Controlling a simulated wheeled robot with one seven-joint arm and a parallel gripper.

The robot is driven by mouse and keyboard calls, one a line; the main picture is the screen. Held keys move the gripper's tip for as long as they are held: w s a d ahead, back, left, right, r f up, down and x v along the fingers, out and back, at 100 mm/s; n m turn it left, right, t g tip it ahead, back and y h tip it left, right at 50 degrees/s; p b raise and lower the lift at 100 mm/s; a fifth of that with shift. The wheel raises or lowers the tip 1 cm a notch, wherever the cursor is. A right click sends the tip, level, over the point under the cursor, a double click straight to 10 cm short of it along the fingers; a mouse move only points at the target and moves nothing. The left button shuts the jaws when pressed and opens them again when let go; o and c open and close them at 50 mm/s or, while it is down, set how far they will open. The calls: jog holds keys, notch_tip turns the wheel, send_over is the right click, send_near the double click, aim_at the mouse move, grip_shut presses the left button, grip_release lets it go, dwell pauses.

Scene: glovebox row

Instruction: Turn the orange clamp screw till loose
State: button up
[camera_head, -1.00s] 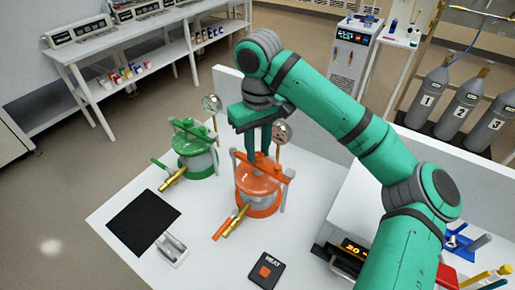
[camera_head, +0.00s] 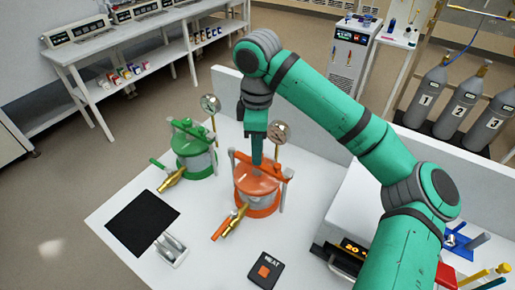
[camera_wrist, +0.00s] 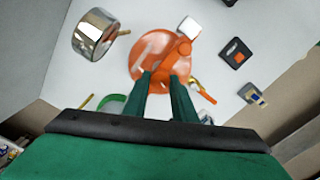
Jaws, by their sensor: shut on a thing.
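The orange pressure pot (camera_head: 258,198) stands upright on the white bench, with an orange clamp bar (camera_head: 272,169) across its lid. My gripper (camera_head: 256,165) points straight down over the lid's middle, shut on the orange clamp screw. The screw itself is mostly hidden by the fingers in the head view. In the wrist view, my gripper's two fingers (camera_wrist: 162,80) reach down to the middle of the orange lid (camera_wrist: 150,50), and the grip point is not clear there.
A green pot (camera_head: 198,158) stands close on the left. A round gauge (camera_head: 281,132) rises just behind the orange pot. An orange-handled valve (camera_head: 223,228) sticks out in front. A black mat (camera_head: 142,222) and a HEAT button box (camera_head: 265,270) lie on the bench.

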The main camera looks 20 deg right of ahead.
jog(key=n, duration=1.3)
jog(key=shift+n, duration=0.4)
jog(key=n, duration=1)
jog(key=shift+n, duration=2)
jog(key=o, duration=1)
jog(key=shift+o, duration=0.2)
